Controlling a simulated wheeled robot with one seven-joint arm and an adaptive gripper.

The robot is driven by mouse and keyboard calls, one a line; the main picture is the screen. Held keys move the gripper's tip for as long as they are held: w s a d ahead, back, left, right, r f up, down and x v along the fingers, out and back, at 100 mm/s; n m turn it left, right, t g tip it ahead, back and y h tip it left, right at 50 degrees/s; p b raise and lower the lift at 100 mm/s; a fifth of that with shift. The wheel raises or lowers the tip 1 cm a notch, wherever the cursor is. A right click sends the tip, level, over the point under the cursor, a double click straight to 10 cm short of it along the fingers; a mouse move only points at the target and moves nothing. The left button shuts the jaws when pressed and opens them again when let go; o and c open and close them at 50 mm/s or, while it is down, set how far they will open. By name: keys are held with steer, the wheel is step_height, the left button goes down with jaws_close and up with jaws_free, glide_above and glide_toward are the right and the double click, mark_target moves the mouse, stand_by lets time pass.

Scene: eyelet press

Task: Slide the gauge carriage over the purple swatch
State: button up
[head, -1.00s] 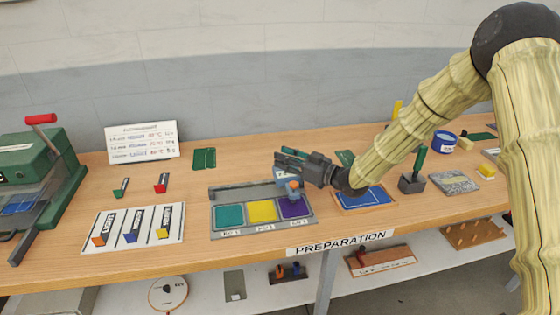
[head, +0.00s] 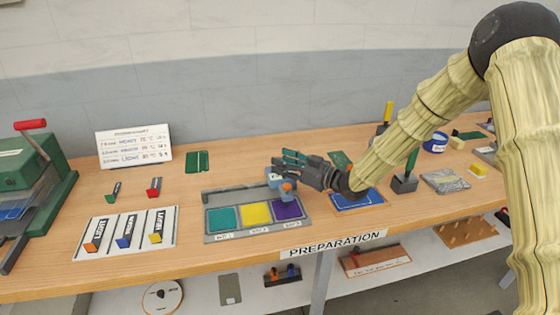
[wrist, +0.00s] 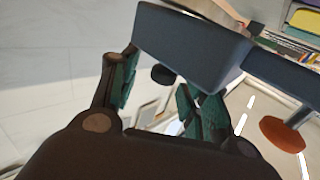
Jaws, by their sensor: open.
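The gauge carriage (head: 275,179) is a small blue-grey block with an orange knob (head: 287,188). It sits at the right end of the grey rail (head: 232,194), by the back edge of the purple swatch (head: 288,210), its knob overlapping the swatch's upper edge in the head view. The yellow and teal swatches lie left of purple. My gripper (head: 281,160) is open and empty, its teal-padded fingers pointing left, just behind and above the carriage. In the wrist view a large blue-grey block (wrist: 190,45), apparently the carriage, crosses close before the fingers; contact is unclear. An orange disc (wrist: 283,133) shows right.
A blue framed panel (head: 355,198) and a dark block with a green handle (head: 405,182) stand to the right. A white card with labelled samples (head: 125,232) lies left, the green press (head: 35,180) beyond it.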

steer(key=v, duration=1)
steer(key=shift+d, duration=0.2)
